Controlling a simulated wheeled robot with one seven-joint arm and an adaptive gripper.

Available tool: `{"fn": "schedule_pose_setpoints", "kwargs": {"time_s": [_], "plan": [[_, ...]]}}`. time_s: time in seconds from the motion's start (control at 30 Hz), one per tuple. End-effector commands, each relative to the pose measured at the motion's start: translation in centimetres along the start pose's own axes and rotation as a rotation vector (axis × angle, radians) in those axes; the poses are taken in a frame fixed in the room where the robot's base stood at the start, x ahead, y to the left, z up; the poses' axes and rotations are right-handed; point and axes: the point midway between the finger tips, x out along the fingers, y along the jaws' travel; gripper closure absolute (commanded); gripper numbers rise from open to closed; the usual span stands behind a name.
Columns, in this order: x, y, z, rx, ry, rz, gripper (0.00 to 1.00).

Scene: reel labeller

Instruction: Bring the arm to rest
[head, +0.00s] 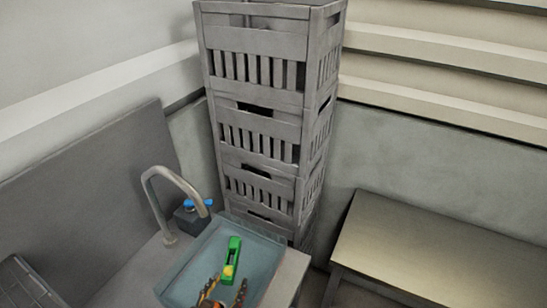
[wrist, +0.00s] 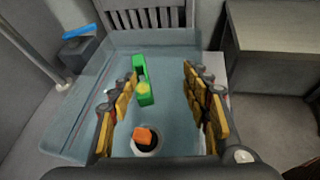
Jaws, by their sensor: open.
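My gripper (wrist: 160,76) is open, with its two yellow-and-dark fingers apart and nothing between the tips. It also shows at the bottom edge of the head view (head: 224,294), pointing into a blue-grey basin (head: 180,283). The basin also shows in the wrist view (wrist: 85,122). A green labeller-like object (head: 234,252) with a yellow round part lies in the basin. In the wrist view the green object (wrist: 139,68) is beyond my fingertips. An orange block (wrist: 143,136) sits at a dark round opening in the basin floor. I cannot tell how high my gripper is above the floor.
A curved tap (head: 160,184) rises at the basin's left. A dark box (head: 186,219) with a blue top stands beside it. A tall stack of grey crates (head: 255,130) stands behind. A bare bench (head: 430,245) is at the right. A dark rack (head: 22,287) is at lower left.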

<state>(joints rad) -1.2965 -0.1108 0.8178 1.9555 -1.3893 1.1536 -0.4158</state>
Motion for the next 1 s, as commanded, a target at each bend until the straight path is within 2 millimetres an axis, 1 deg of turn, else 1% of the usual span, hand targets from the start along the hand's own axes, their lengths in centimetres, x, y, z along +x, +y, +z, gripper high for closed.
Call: {"fn": "schedule_pose_setpoints", "kwargs": {"time_s": [0.03, 0.17, 0.27, 0.37, 0.47, 0.5, 0.53, 0.6, 0.7, 0.8, 0.9, 0.97, 1.0], "plan": [[0.6, -0.8, 0.6, 0.038, 0.008, -0.028, 0.52], [1.7, -3.1, 2.2, 0.151, 0.034, -0.112, 0.52], [2.6, -5.4, 3.5, 0.26, 0.058, -0.187, 0.52], [3.5, -8.4, 4.9, 0.401, 0.085, -0.282, 0.52], [4.1, -12.2, 6.4, 0.596, 0.116, -0.401, 0.52], [4.2, -14.0, 7.0, 0.687, 0.128, -0.453, 0.52], [4.3, -15.2, 7.3, 0.755, 0.137, -0.491, 0.52], [4.1, -17.9, 8.0, 0.917, 0.155, -0.573, 0.52], [3.5, -21.3, 8.5, 1.15, 0.175, -0.681, 0.52], [2.5, -24.1, 8.9, 1.389, 0.189, -0.773, 0.52], [1.4, -26.4, 9.2, 1.632, 0.197, -0.846, 0.52], [0.6, -27.5, 9.3, 1.779, 0.199, -0.882, 0.52], [0.1, -28.1, 9.5, 1.879, 0.198, -0.9, 0.52]]}}
